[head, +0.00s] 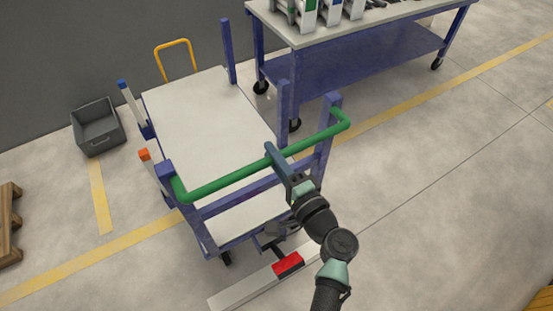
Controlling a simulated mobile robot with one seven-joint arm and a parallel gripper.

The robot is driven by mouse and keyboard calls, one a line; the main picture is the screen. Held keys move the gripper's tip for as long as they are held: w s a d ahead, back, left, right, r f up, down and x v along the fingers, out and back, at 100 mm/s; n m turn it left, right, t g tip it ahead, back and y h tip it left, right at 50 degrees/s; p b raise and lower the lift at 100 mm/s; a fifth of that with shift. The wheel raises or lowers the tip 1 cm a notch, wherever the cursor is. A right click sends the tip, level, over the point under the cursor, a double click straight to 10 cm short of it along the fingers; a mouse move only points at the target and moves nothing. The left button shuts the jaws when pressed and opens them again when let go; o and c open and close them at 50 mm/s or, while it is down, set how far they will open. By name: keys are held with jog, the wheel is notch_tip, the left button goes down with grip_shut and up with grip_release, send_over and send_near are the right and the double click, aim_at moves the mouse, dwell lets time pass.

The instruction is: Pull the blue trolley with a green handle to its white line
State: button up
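The blue trolley (243,213) has pale shelves and a green handle (222,183) across its near end. My gripper (273,157) is at the handle, right of its middle. One dark finger crosses over the top of the bar; the other finger is hidden, so I cannot tell whether the grip is closed. A white line (240,290) lies on the floor in front of the trolley's near end, slanting up to the right. My arm covers part of the line's right end.
A blue workbench (350,60) on wheels stands behind right, with parts on top. A grey bin (97,127) stands on the floor at left, and a wooden pallet (8,225) at the left edge. Yellow floor lines (100,265) cross the area.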

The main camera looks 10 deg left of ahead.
grip_shut()
dwell(1.0)
